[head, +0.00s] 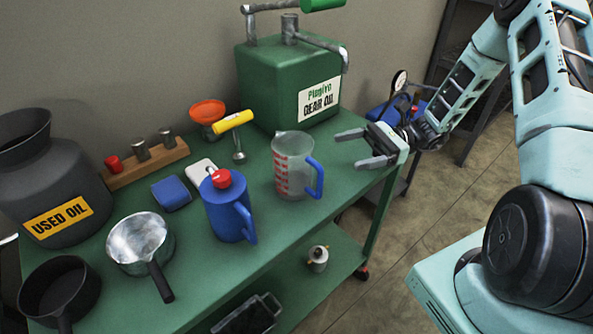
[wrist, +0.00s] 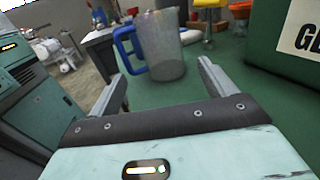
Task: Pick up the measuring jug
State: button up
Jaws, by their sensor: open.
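The measuring jug (head: 291,170) is clear, with red markings and a blue handle on its right side. It stands upright on the green bench top near the right edge. My gripper (head: 358,149) is open and empty, just to the right of the jug in the head view, with its fingers pointing at it. In the wrist view, the jug (wrist: 158,45) is ahead, in line with the gap between the fingers (wrist: 163,82), with its blue handle to the left. The jug is not touched.
A green gear oil can (head: 272,85) stands behind the jug. A blue jug with a red cap (head: 226,212) and a yellow-handled tool (head: 236,125) are to its left. The bench (head: 307,217) ends close to the right of the jug.

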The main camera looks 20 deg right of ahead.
jog(key=p, duration=0.1)
send_near(287, 164)
jog(key=w+a+f, duration=0.3)
jog(key=shift+w+a, duration=0.2)
jog(key=shift+a, duration=0.1)
jog(key=shift+w+a+p, duration=0.15)
jog(key=shift+a+p, duration=0.15)
jog(key=shift+a, duration=0.95)
jog(key=shift+w+a+p, duration=0.2)
jog(key=shift+a+p, duration=0.1)
jog(key=shift+a, duration=1)
jog(key=c, duration=0.8)
